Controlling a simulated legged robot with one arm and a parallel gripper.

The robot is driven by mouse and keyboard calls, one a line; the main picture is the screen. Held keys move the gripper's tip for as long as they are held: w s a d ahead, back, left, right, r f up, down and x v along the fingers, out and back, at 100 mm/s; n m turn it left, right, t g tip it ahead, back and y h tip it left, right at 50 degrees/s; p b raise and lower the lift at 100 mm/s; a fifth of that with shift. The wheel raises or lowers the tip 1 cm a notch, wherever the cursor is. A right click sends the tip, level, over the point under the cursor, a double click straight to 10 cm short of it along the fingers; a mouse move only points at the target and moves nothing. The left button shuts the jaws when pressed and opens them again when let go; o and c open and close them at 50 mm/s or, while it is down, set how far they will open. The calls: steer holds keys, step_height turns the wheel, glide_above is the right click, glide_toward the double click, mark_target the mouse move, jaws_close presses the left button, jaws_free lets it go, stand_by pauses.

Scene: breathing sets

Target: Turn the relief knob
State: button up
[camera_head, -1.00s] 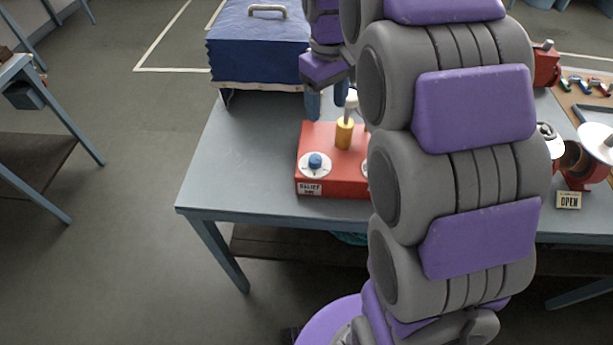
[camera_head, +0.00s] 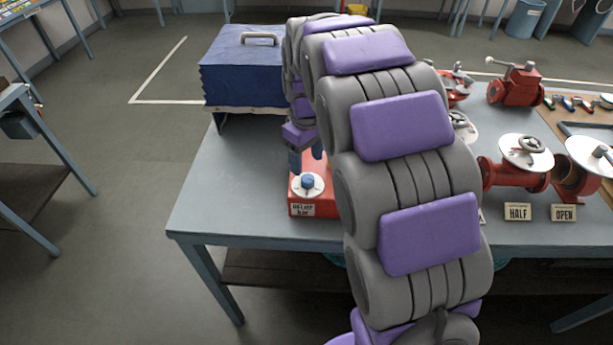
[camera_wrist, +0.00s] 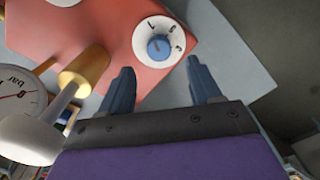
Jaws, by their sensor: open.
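The relief knob (camera_head: 308,182) is a small blue knob on a round white dial, set on the red box (camera_head: 300,208) with a label on its front. In the wrist view the knob (camera_wrist: 158,47) shows near the top, with its dial marks around it. My gripper (camera_wrist: 160,78) is open, with its two blue fingers apart. The knob lies beyond the fingertips, roughly centred between them, and nothing is held. In the head view my gripper (camera_head: 307,160) is just behind the knob, partly hidden by my arm. I cannot tell its exact height above the box.
A brass post with a pale top (camera_wrist: 80,80) and a gauge (camera_wrist: 18,100) stand left of the fingers in the wrist view. A blue bellows box (camera_head: 243,75) sits at the table's back left. Red valves (camera_head: 520,165) stand to the right. The table's left front (camera_head: 225,200) is clear.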

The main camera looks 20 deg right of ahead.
mark_target(307, 177)
step_height(307, 177, down, 6)
steer(key=shift+d+r+b, duration=0.1)
steer(key=shift+r+b, duration=0.05)
steer(key=shift+b, duration=0.4)
steer(key=c, duration=1)
